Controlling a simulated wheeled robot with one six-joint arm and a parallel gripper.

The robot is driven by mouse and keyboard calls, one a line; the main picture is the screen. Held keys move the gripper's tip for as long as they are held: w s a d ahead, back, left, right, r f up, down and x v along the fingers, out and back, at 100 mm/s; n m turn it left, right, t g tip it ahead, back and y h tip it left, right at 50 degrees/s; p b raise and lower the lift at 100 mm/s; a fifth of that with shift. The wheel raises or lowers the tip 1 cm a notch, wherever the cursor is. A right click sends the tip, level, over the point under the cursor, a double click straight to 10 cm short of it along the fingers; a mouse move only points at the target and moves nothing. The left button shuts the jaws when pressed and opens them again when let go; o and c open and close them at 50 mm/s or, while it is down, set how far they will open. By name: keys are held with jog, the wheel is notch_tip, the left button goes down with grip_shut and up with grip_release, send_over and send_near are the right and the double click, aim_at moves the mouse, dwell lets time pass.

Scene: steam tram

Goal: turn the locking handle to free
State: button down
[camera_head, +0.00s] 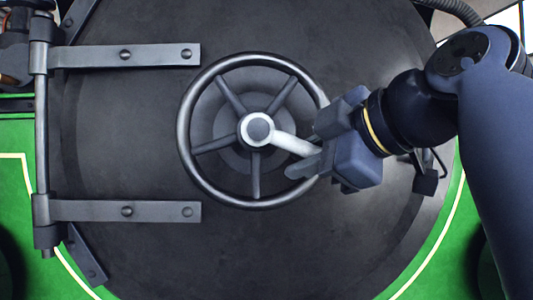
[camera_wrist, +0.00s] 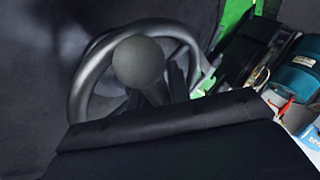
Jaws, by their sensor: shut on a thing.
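The locking handle (camera_head: 290,143) is a pale metal lever on the hub at the middle of a dark smokebox door. It points right and slightly down from the hub. My gripper (camera_head: 314,148) comes from the right and is shut on the outer part of the handle, hiding its tip. In the wrist view, a round grey end (camera_wrist: 138,62), seemingly of the handle or its hub, stands before the wheel. A dark body fills the bottom of that view.
A spoked handwheel (camera_head: 187,165) surrounds the hub; my gripper overlaps its right rim. Two hinge straps (camera_head: 150,55) (camera_head: 150,211) cross the door's left side. A small dark fitting (camera_head: 425,181) sits at the door's right edge. The lower door face is clear.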

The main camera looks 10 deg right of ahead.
jog(key=r+n+h, duration=0.1)
jog(key=r+n+g+h+p, duration=0.1)
jog(key=r+h, duration=0.1)
jog(key=r+n+h, duration=0.2)
jog(key=shift+d, duration=0.4)
jog(key=shift+s+d+r, duration=0.1)
jog(key=shift+r, duration=0.1)
dwell(0.5)
jog(key=c, duration=1.4)
grip_release()
jog(key=shift+f, duration=0.1)
jog(key=shift+o, duration=0.4)
jog(key=shift+f, duration=0.15)
jog(key=shift+f, duration=0.1)
